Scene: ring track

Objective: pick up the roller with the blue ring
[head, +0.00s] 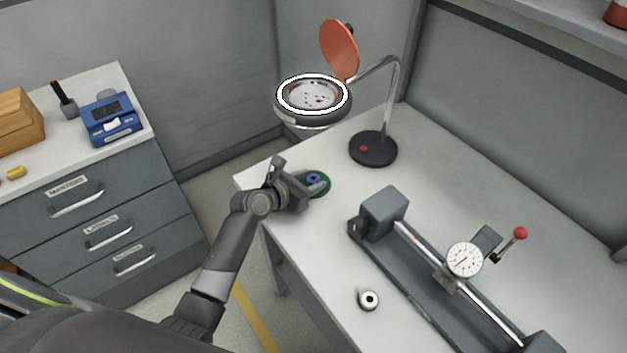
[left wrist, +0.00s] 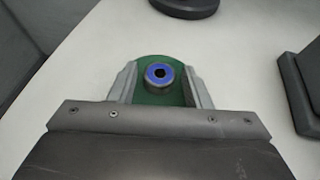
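The roller with the blue ring (head: 314,179) stands on a round green pad (head: 325,188) near the far left corner of the white table. In the left wrist view the roller (left wrist: 159,76) shows its blue ring around a dark centre hole, upright on the green pad (left wrist: 150,98). My left gripper (head: 303,188) is at the pad, low over the table. In the left wrist view its two fingers (left wrist: 162,84) are apart, one on each side of the roller, with a visible gap to it on both sides. My right gripper is in neither view.
A magnifier lamp (head: 374,150) stands behind the pad. A dial gauge bench (head: 385,215) lies to the right. Another roller with a pale ring (head: 369,299) stands near the front edge. A drawer cabinet (head: 100,215) is at left, across a floor gap.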

